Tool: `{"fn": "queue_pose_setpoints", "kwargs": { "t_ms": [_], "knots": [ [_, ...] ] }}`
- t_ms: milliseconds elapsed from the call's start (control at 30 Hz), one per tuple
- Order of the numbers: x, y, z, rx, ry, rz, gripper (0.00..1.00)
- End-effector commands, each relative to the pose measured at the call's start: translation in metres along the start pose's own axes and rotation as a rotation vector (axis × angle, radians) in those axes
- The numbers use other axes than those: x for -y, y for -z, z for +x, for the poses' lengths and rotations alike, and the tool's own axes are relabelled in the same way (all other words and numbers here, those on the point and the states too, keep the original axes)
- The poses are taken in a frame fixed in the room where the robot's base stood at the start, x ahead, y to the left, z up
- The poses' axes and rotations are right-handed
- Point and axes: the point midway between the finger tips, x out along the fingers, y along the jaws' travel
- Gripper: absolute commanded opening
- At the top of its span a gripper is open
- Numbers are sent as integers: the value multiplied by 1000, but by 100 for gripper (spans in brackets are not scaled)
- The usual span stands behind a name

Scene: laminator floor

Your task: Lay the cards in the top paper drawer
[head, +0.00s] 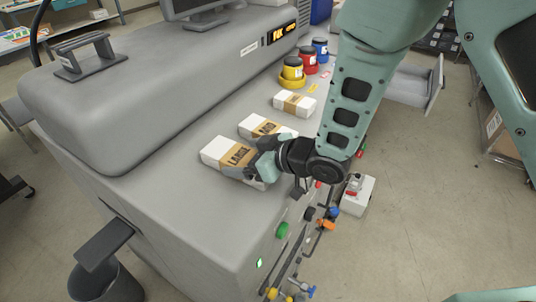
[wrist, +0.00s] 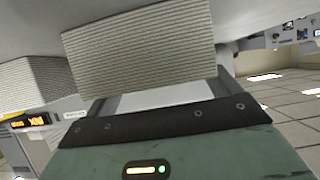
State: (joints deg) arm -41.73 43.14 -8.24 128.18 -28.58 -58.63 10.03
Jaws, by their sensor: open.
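Three white card packs with brown paper bands lie in a row on the grey machine's ledge. The nearest, largest pack (head: 222,152) reads "LARGE"; a middle pack (head: 262,127) lies behind it and a smaller pack (head: 294,103) farther back. My gripper (head: 256,169) is open at the right end of the nearest pack, overlapping it in the head view; whether it touches cannot be told. In the wrist view a stack of card edges (wrist: 140,55) fills the space ahead of the gripper. A grey drawer (head: 412,88) stands pulled out at the right, partly behind my arm; whether it is the top paper drawer is unclear.
Yellow, red and blue pots (head: 307,61) stand beyond the packs. Knobs and valves (head: 320,225) line the machine's front edge. A white box (head: 357,195) sits beside it. A bin (head: 105,281) stands near left.

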Motion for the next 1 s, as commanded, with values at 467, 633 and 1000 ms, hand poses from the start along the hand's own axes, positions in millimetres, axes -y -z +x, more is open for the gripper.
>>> {"fn": "queue_pose_setpoints", "kwargs": {
  "t_ms": [467, 633, 1000],
  "knots": [
    [-1, -2, -88, -3, -4, 1, 89],
    [0, -1, -106, -2, -2, 1, 89],
    [-3, -2, -114, 34, -28, 4, 89]
  ]
}}
